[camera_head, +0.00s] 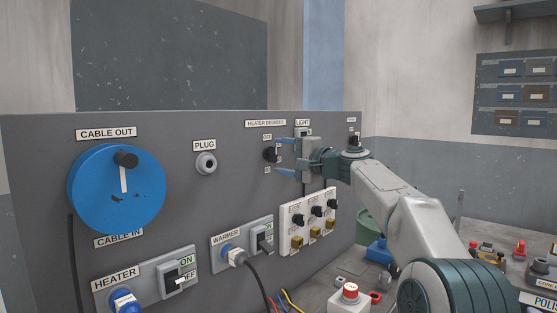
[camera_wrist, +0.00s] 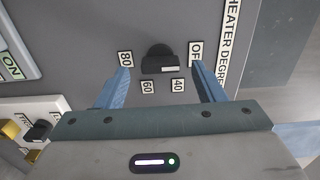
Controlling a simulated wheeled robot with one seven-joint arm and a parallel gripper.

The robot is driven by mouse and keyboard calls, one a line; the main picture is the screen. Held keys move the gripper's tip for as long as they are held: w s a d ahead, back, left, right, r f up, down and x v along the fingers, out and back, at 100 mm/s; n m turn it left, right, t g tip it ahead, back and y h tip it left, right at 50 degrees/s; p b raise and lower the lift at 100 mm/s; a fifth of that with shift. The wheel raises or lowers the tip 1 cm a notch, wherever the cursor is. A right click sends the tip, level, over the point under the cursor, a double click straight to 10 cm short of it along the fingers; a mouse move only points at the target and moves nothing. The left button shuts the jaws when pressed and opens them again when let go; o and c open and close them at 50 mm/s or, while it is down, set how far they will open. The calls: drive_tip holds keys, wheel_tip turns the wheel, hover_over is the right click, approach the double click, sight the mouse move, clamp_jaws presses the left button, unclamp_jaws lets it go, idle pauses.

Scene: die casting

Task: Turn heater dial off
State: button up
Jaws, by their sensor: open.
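The heater dial is a small black knob (camera_head: 270,154) on the grey panel below the HEATER DEGREES label (camera_head: 266,123). In the wrist view the knob (camera_wrist: 158,60) sits between the labels 80 (camera_wrist: 125,58), 60 (camera_wrist: 147,86), 40 (camera_wrist: 177,85) and OFF (camera_wrist: 195,52). A white mark shows on its lower part; which label it points at is unclear. My gripper (camera_head: 284,156) is open, its blue fingers facing the panel on either side of the knob. In the wrist view my gripper's fingertips (camera_wrist: 160,70) are apart and the knob lies between them, without visible contact.
A HEATER switch (camera_head: 178,280), a WARMER switch (camera_head: 264,238) and a large blue cable reel (camera_head: 116,188) are on the same panel. A white block of small knobs (camera_head: 308,221) is just below my gripper. A red button box (camera_head: 350,297) stands on the bench.

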drive_tip(key=b+v, duration=0.2)
drive_tip(key=v, duration=0.9)
drive_tip(key=shift+s+d+b, duration=0.15)
drive_tip(key=shift+s+b, duration=0.1)
drive_tip(key=shift+b, duration=0.05)
